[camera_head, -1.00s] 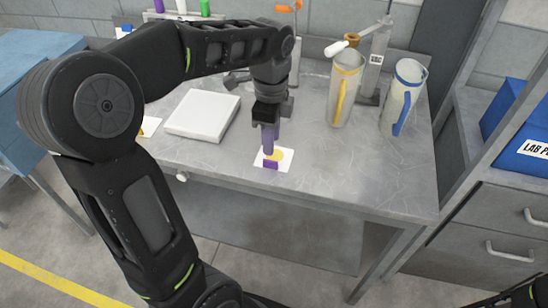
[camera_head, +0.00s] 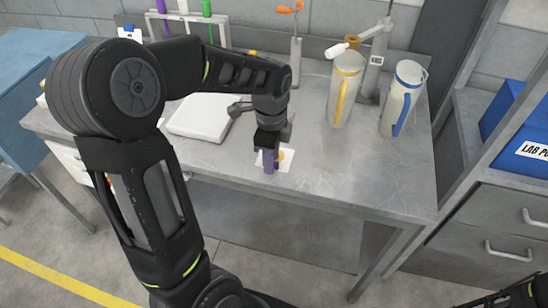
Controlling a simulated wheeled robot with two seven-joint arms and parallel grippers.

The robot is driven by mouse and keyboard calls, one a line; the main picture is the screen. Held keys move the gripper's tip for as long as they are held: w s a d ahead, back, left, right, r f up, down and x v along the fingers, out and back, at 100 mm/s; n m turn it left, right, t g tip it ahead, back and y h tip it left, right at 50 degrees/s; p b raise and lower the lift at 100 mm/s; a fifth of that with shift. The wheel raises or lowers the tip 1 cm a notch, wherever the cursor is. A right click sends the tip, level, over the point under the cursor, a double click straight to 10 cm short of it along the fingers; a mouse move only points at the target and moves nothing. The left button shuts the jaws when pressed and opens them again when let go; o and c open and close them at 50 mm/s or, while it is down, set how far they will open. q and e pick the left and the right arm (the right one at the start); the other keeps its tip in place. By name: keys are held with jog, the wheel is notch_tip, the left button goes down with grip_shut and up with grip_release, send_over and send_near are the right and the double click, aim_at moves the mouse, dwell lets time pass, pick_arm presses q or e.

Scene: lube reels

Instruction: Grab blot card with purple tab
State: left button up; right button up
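The white blot card (camera_head: 288,157) lies near the front edge of the grey workbench, with a yellow blot partly visible on it. My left gripper (camera_head: 269,168) points down at the card's near-left part. Its purple-toned fingers cover most of the purple tab, so I cannot tell whether they have closed on it. The card looks flat on the bench. My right gripper is out of view; only a dark part of my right arm shows at the bottom right corner.
A white flat box (camera_head: 203,116) sits left of the card. A rack with coloured tubes (camera_head: 206,14) stands behind. The bench right of the card is clear.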

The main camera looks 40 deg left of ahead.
pick_arm(q)
jog(key=shift+c, duration=0.5)
grip_shut()
dwell(0.4)
